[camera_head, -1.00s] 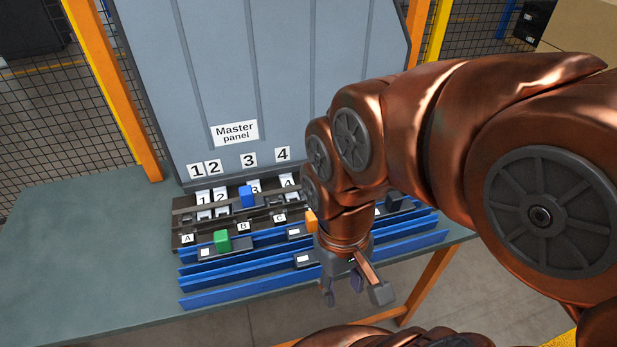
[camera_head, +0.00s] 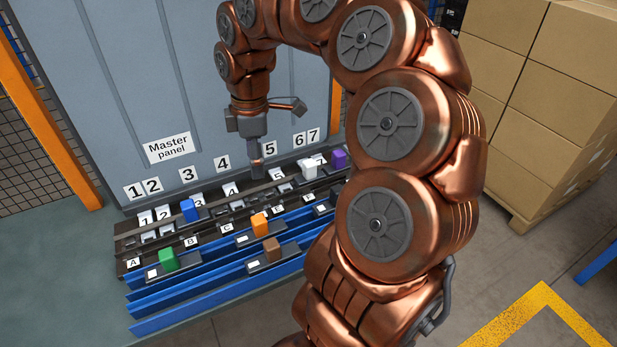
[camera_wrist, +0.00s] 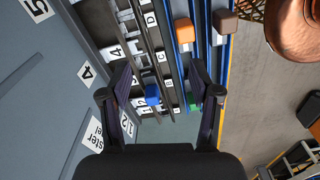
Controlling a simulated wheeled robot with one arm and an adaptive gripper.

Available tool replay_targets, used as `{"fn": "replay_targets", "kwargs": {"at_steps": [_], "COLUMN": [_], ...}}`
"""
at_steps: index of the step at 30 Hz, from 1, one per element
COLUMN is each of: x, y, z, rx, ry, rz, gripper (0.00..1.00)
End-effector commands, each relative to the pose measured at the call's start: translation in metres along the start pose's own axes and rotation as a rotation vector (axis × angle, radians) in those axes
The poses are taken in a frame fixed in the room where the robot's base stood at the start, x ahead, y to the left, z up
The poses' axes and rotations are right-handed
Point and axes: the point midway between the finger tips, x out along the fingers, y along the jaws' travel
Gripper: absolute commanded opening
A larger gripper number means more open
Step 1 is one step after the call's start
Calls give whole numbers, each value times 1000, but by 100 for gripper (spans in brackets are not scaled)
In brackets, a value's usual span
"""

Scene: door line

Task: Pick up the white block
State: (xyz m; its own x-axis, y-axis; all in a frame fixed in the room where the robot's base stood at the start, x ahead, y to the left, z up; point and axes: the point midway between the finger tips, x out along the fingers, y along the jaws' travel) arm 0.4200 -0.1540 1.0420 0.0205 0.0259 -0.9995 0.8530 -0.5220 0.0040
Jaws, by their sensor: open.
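The white block (camera_head: 308,168) sits on the upper rack of the master panel, near the number 6 slot and left of the purple block. My gripper (camera_head: 257,168) hangs in front of the upright panel, to the left of the white block and apart from it. Its two fingers are spread with nothing between them in the wrist view (camera_wrist: 163,85). I cannot make out the white block in the wrist view.
A blue block (camera_head: 190,210) stands on the upper rack. Green (camera_head: 168,260), orange (camera_head: 259,222) and brown (camera_head: 272,249) blocks stand on holders along the blue rails (camera_head: 200,303). The purple block (camera_head: 339,159) is right of the white one. Cardboard boxes (camera_head: 545,90) stand at right.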

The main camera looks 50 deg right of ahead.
Motion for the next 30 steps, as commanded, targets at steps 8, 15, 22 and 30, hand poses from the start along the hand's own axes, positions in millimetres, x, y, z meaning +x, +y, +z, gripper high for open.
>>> {"fn": "replay_targets", "kwargs": {"at_steps": [8, 15, 22, 30], "x": [29, 44, 60, 75], "y": [81, 98, 99, 96], "z": [92, 133, 137, 138], "rx": [-157, -204, -208, -209], "ry": [-15, -32, -33, -32], "rz": [2, -10, -8, -11], "gripper": [62, 62, 62, 62]}}
